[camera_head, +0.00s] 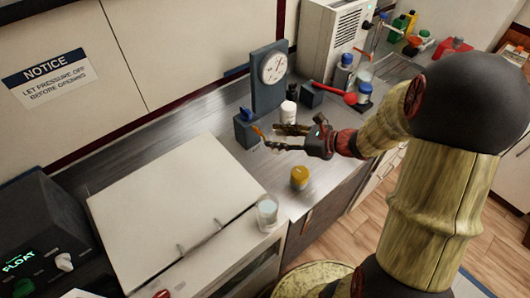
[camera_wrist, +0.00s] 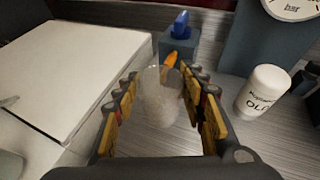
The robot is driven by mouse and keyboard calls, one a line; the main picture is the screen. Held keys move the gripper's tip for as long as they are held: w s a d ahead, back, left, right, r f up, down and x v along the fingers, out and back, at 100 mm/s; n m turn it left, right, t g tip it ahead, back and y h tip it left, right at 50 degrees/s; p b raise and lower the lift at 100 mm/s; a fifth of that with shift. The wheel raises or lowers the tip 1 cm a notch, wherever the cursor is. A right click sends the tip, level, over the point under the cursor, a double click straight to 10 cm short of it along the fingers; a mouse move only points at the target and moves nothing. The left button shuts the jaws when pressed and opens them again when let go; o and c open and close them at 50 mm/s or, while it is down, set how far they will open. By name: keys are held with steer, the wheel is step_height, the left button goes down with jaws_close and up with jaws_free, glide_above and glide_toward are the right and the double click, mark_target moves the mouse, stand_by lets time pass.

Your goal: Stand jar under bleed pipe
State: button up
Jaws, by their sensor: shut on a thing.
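My gripper (camera_head: 278,139) is shut on a clear glass jar (camera_wrist: 158,103), which stands upright between the fingers in the wrist view. In the head view the jar is too faint to make out. The orange bleed pipe (camera_wrist: 171,60) juts from a grey-blue block (camera_wrist: 197,50) with a blue knob (camera_wrist: 180,26) on top. In the wrist view the pipe tip shows at the jar's far rim. I cannot tell whether it is over the mouth or just behind it, or whether the jar's base touches the counter.
A white bottle marked "OLD" (camera_wrist: 263,90) stands right of the jar. A yellow-lidded pot (camera_head: 299,178) and a glass with pale contents (camera_head: 266,211) are near the front edge. A large white lid (camera_head: 170,205) lies left.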

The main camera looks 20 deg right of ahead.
mark_target(284, 151)
step_height(284, 151, down, 6)
steer(key=shift+f+b, duration=0.25)
steer(key=shift+b, duration=0.7)
steer(key=w+a+b, duration=0.1)
steer(key=w+a, duration=0.2)
steer(key=shift+f+b, duration=0.1)
steer(key=shift+b, duration=0.25)
steer(key=shift+f+b, duration=0.3)
steer(key=shift+f, duration=0.2)
steer(key=shift+s+d, duration=0.1)
steer(key=shift+d, duration=0.05)
steer(key=shift+f, duration=0.15)
steer(key=o, duration=1.1)
steer(key=shift+o, duration=0.2)
